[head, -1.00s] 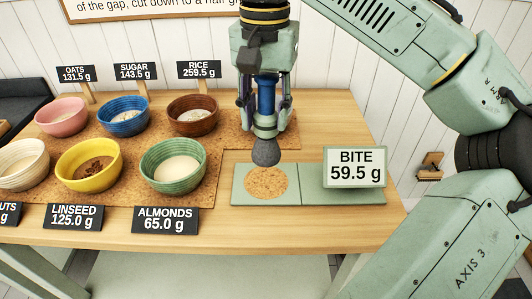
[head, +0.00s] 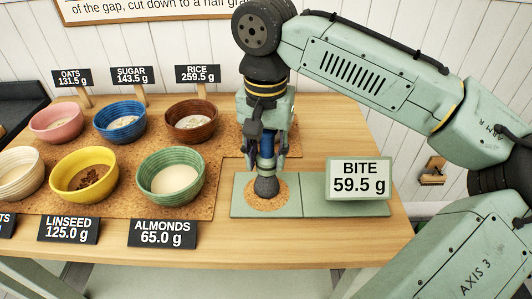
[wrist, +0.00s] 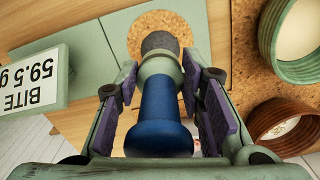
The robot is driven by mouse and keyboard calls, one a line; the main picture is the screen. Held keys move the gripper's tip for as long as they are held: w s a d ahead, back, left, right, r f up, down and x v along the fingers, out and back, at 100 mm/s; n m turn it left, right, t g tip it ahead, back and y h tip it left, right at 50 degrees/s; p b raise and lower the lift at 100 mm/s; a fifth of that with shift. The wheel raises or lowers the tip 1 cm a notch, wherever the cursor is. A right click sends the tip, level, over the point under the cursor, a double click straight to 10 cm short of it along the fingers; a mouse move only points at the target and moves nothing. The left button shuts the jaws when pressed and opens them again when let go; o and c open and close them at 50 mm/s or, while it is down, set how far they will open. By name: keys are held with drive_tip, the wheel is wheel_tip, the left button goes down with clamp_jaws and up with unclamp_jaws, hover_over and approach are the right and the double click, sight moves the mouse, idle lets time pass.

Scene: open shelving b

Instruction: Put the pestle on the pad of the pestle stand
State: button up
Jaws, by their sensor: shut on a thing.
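The pestle has a blue handle, a pale green collar and a dark grey head (head: 266,187); its blue handle shows in the wrist view (wrist: 160,115). My gripper (head: 267,158) is shut on the pestle and holds it upright, head down. The round cork pad (head: 283,203) lies on the left half of the green pestle stand (head: 345,208). The pestle's head is over the pad, at or very near its surface; I cannot tell for certain whether they touch. In the wrist view the pad (wrist: 160,24) shows behind the head.
A "BITE 59.5 g" sign (head: 359,178) stands at the stand's right half. The green almond bowl (head: 171,177) and brown rice bowl (head: 191,121) are to the left on a cork mat. More bowls and label cards stand farther left. The table's front right is clear.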

drive_tip(key=shift+f, duration=0.25)
drive_tip(key=o, duration=1.2)
wheel_tip(320, 180, up, 12)
drive_tip(key=shift+r+b, duration=0.2)
drive_tip(key=shift+b, duration=0.1)
